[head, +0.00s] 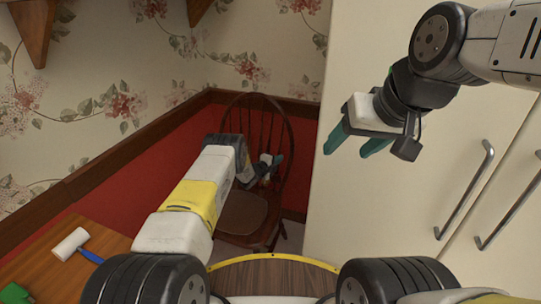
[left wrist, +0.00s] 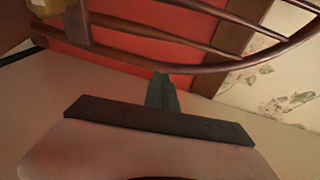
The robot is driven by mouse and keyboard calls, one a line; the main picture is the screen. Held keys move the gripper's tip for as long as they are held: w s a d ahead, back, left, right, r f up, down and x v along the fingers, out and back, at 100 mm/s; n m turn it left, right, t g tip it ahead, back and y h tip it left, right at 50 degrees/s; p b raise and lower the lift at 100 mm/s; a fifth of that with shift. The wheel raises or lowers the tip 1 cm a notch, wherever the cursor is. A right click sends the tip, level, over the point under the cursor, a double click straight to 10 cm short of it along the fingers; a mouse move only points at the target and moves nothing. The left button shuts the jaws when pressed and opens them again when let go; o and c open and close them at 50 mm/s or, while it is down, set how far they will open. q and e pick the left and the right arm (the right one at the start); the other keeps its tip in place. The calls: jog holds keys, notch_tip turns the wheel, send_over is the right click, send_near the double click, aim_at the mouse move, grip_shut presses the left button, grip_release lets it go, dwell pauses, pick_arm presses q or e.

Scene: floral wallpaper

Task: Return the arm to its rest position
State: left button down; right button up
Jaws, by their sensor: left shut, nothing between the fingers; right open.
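My left arm (head: 190,205) reaches forward from the lower left in the head view. Its gripper (head: 277,162) is small and partly hidden there, in front of a dark wooden chair (head: 240,212). In the left wrist view the green fingers of my left gripper (left wrist: 162,90) are together, with nothing between them. The chair's curved back (left wrist: 215,67) and spindles show beyond the fingers; I cannot tell whether they touch. My right gripper (head: 354,148) is raised at the upper right with its green fingers apart and empty, in front of a cream cabinet.
A wooden table (head: 35,268) at the lower left holds a paint roller (head: 72,244) with a blue handle and a green object (head: 14,294). The cream cabinet (head: 345,215) with metal handles (head: 465,190) stands at the right. Red wainscot and floral wallpaper lie behind the chair.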

pick_arm(q)
jog(key=v, duration=0.7)
jog(key=w+a+r+n+y, duration=0.1)
jog(key=a+r+n+y, duration=0.2)
jog(key=r, duration=0.7)
jog(key=w+a+r+n+y, duration=0.15)
jog(key=a+r+n, duration=0.3)
jog(key=r, duration=0.45)
jog(key=s+a+r+n+g+y, duration=0.1)
jog(key=s+a+r+n, duration=0.2)
jog(key=s+r, duration=0.45)
jog(key=s+a+r+n+y, duration=0.2)
jog(key=s+a+r+n, duration=0.15)
jog(key=r, duration=0.65)
jog(key=s+r+n+g, duration=0.1)
jog(key=s+r+n, duration=0.25)
jog(key=s, duration=0.55)
jog(key=s+r+n+g, duration=0.2)
jog(key=s+r, duration=0.2)
jog(key=s, duration=0.4)
jog(key=s+d+f+n+g+h, duration=0.1)
jog(key=s+n, duration=0.3)
jog(key=s, duration=2.1)
jog(key=shift+f+n+g, duration=0.25)
jog(key=shift+n+g, duration=0.1)
jog(key=shift+g, duration=0.45)
jog(key=shift+d, duration=0.1)
